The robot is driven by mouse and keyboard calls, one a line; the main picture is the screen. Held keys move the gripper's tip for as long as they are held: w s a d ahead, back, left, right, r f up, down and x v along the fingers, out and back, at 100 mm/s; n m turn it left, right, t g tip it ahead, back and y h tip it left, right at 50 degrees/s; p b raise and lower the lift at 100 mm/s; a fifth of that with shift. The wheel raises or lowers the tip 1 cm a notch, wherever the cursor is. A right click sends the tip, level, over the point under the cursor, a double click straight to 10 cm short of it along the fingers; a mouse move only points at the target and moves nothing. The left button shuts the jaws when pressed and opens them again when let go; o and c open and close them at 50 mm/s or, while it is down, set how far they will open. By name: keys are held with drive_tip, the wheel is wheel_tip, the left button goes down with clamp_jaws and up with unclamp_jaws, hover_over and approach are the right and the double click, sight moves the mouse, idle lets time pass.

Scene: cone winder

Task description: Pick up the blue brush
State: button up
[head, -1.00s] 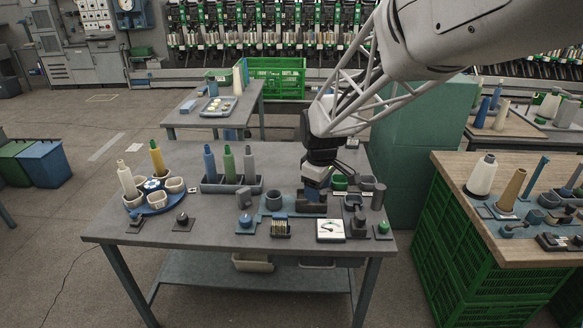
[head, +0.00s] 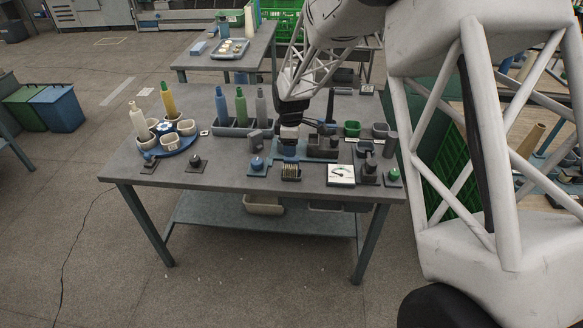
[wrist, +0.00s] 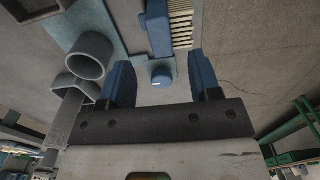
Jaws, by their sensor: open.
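The blue brush (wrist: 157,28) appears at the top of the wrist view as a blue block with a row of cream bristles along its right side. The brush lies beyond the fingertips. A round blue knob (wrist: 161,76) shows between them, farther down.
A grey-blue ring (wrist: 88,55) stands left of the brush in the wrist view. A white dial meter (head: 341,174) is right of the brush. A rack with bottles (head: 240,128) stands behind left. A blue tray with cups (head: 182,147) is farther left.

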sight(291, 162)
drive_tip(key=shift+f, duration=1.25)
drive_tip(key=shift+d+f, duration=0.15)
drive_tip(key=shift+f, duration=2.45)
drive_tip(key=c, duration=1)
drive_tip(key=shift+r, duration=0.15)
